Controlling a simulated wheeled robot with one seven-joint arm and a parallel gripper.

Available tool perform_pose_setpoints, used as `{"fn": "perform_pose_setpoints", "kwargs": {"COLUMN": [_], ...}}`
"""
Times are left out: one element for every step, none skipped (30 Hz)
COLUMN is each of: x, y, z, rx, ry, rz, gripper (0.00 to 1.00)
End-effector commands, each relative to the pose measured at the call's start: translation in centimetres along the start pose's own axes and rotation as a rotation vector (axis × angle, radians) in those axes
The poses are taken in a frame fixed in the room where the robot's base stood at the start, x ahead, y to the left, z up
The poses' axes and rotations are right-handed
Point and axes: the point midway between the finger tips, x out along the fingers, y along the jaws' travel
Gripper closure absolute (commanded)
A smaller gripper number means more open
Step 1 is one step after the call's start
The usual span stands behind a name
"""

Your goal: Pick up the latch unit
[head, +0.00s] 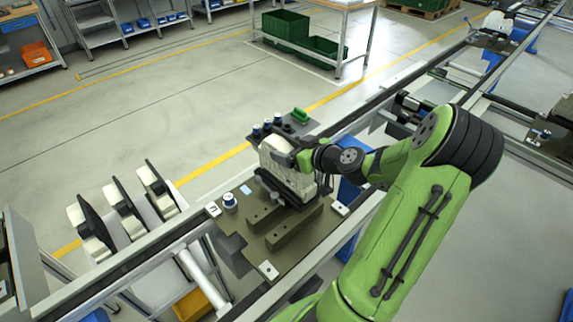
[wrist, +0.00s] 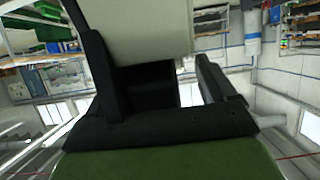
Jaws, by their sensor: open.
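A cream, blocky unit with a dark lower part, which I take to be the latch unit (head: 276,160), stands upright on the olive fixture plate (head: 292,240) on the conveyor. My gripper (head: 300,160) is at its right side, close to it. In the wrist view, a cream body (wrist: 135,32) fills the upper middle, between and beyond the two black fingers of my gripper (wrist: 145,60). The fingers stand apart and look open. Whether either finger touches the unit cannot be told. My wrist hides part of its right side.
Several cream-and-black units (head: 125,209) stand in a row on a rack left of the conveyor. A blue-topped knob (head: 230,201) is on the plate. Behind the unit is a small tray (head: 284,128) with blue-topped pieces and a green part. Conveyor rails (head: 345,128) run alongside.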

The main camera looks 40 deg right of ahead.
Motion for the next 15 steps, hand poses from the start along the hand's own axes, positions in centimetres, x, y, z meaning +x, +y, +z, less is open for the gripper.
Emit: {"fn": "perform_pose_setpoints", "kwargs": {"x": [0.38,0.48,0.51,0.49,0.48,0.47,0.46,0.45,0.45,0.44,0.44,0.43,0.43,0.43,0.43], "y": [-0.04,-0.03,-0.02,-0.01,0.0,0.0,0.0,0.0,0.0,0.0,0.0,0.0,0.0,0.0,0.0], "z": [-0.03,-0.01,0.0,0.02,0.03,0.04,0.05,0.05,0.05,0.06,0.06,0.06,0.06,0.06,0.07], "rx": [0.0,0.0,0.0,0.0,0.0,0.0,0.0,0.0,0.0,0.0,0.0,0.0,0.0,0.0,0.0], "ry": [0.0,0.0,0.0,0.0,-0.001,-0.001,-0.001,-0.001,-0.001,-0.001,-0.001,-0.001,-0.001,-0.001,-0.001], "rz": [-0.002,-0.001,0.0,0.0,0.0,0.0,0.0,0.0,0.0,0.0,0.0,0.0,0.0,0.0,0.0], "gripper": [0.16,0.16,0.16,0.16,0.16,0.16,0.16,0.21,0.27,0.31,0.36,0.42,0.47,0.51,0.57]}}
